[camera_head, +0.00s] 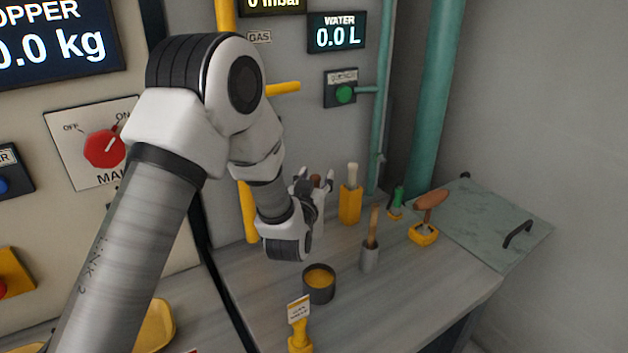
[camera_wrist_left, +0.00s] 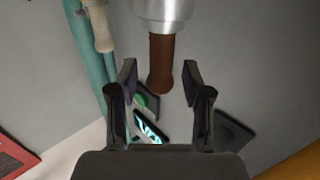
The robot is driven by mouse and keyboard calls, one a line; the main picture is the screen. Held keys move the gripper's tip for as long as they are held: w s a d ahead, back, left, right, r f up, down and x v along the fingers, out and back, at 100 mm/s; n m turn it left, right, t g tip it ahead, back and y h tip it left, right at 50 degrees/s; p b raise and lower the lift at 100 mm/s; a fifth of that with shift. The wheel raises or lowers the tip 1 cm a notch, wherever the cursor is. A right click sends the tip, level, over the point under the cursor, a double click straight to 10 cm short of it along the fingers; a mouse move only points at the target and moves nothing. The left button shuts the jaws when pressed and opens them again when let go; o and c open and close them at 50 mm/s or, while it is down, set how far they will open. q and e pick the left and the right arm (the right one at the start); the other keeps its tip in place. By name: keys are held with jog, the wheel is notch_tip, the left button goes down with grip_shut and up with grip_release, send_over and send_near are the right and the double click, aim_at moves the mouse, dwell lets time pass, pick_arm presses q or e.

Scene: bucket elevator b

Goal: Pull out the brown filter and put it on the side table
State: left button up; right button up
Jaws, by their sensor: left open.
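The brown filter (camera_wrist_left: 161,62) is a dark brown cylinder fixed in a silver metal holder (camera_wrist_left: 163,10). In the head view its brown top (camera_head: 316,181) shows only as a small patch between my fingers, near the back wall. My left gripper (camera_head: 314,183) is open, with one finger on either side of the filter in the wrist view (camera_wrist_left: 159,70). I cannot tell whether the fingers touch it. The grey wood-look side table (camera_head: 440,285) spreads out below and to the right of the gripper. My right gripper is not in view.
On the table stand a dark pot of yellow stuff (camera_head: 319,282), a wooden-handled tool in a grey cup (camera_head: 370,255), a yellow block with a pale handle (camera_head: 351,205) and a brown-topped yellow stand (camera_head: 424,234). A marbled board with black handles (camera_head: 490,222) is at right.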

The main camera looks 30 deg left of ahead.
pick_arm(q)
grip_shut()
jog(key=shift+r+p, duration=0.35)
jog(key=shift+r, duration=0.3)
notch_tip(320, 180, up, 12)
jog(key=p, duration=0.8)
dwell(1.5)
notch_tip(320, 180, up, 4)
jog(key=shift+p, duration=1.2)
